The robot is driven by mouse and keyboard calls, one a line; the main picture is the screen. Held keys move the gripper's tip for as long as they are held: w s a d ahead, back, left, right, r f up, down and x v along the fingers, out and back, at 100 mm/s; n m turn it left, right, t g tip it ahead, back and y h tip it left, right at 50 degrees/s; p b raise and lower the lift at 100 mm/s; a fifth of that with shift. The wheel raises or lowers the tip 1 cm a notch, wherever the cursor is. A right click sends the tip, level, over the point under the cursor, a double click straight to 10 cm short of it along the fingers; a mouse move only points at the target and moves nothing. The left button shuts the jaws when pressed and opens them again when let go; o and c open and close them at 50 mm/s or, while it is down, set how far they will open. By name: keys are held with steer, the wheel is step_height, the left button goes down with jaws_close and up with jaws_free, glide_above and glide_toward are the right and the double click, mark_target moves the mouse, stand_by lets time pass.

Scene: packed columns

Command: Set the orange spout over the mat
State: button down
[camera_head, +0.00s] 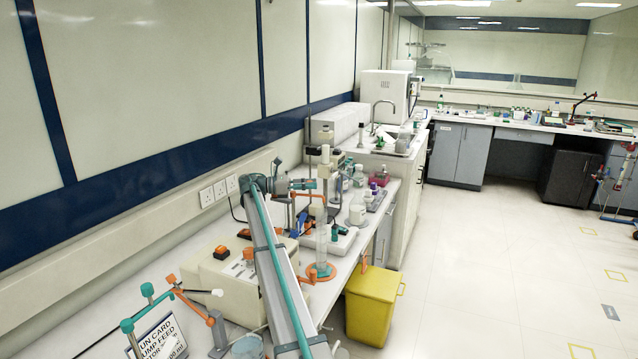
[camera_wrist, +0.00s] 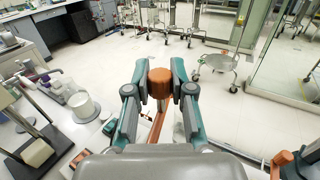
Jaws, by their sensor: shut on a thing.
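My gripper (camera_wrist: 160,80) is shut on the rounded orange end of the orange spout (camera_wrist: 160,88) in the wrist view. An orange bar runs back from this end, partly hidden behind the fingers and wrist. In the head view, my gripper (camera_head: 307,185) is above the bench, left of the upright clear column (camera_head: 322,240) with its orange base (camera_head: 319,272). Orange parts show around the gripper there, but too small to tell apart. I cannot make out the mat in either view.
The beige pump box (camera_head: 240,272) stands behind my arm, near the wall. Bottles (camera_head: 358,176) and a white jar (camera_head: 357,214) crowd the bench beyond the column. A yellow bin (camera_head: 373,305) stands by the bench's front edge. The floor (camera_head: 480,270) is open to the right.

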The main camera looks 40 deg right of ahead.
stand_by(0.3)
steer(key=c, duration=1)
jaws_free()
steer(key=v, duration=1.2)
steer(key=shift+s, duration=0.1)
